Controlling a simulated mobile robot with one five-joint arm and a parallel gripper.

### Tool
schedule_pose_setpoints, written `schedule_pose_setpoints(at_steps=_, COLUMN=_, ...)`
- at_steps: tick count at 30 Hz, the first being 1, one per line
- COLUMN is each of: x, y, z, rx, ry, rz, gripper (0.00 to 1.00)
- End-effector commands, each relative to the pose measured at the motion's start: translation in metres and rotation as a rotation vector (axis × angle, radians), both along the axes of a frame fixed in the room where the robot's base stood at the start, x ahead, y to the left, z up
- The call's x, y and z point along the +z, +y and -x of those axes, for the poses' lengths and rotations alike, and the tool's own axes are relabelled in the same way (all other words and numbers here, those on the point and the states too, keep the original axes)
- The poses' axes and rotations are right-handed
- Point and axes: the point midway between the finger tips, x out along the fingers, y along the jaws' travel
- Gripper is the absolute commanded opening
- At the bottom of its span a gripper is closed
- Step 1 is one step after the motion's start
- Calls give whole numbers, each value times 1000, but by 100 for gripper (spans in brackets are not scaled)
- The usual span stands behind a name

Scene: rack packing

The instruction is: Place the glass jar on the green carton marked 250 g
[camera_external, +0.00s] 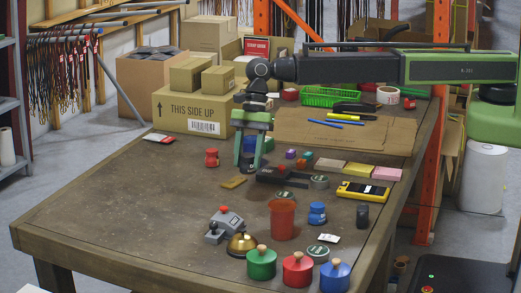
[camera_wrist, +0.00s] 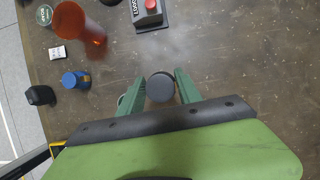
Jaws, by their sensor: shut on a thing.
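My gripper (camera_external: 248,165) points down over the middle of the table, left of the cardboard sheet. Its two green fingers also show in the wrist view (camera_wrist: 160,80). They are shut on a small round thing with a dark grey top (camera_wrist: 160,87), seen from above between them. It looks like a lidded jar. Its sides are hidden in the wrist view and mostly covered by the fingers in the external view, so I cannot tell whether they are glass. I cannot make out a green carton marked 250 g in either view; no such label is readable.
A red tumbler (camera_external: 282,220), a blue jar (camera_external: 317,213), a grey box with a red button (camera_external: 223,224) and a brass bell (camera_external: 242,244) stand nearer the front. A red piece (camera_external: 212,157) stands left of my gripper.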

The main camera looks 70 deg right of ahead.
Motion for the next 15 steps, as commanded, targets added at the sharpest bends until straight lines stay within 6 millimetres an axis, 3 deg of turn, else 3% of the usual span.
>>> schedule_pose_setpoints(at_steps=1, x=12, y=-11, z=-1, rx=-3, ry=0, rz=0, gripper=0)
schedule_pose_setpoints(at_steps=6, x=19, y=-29, z=-4, rx=-1, ry=0, rz=0, gripper=0)
schedule_pose_setpoints(at_steps=15, x=19, y=-32, z=-6, rx=-1, ry=1, rz=-1, gripper=0)
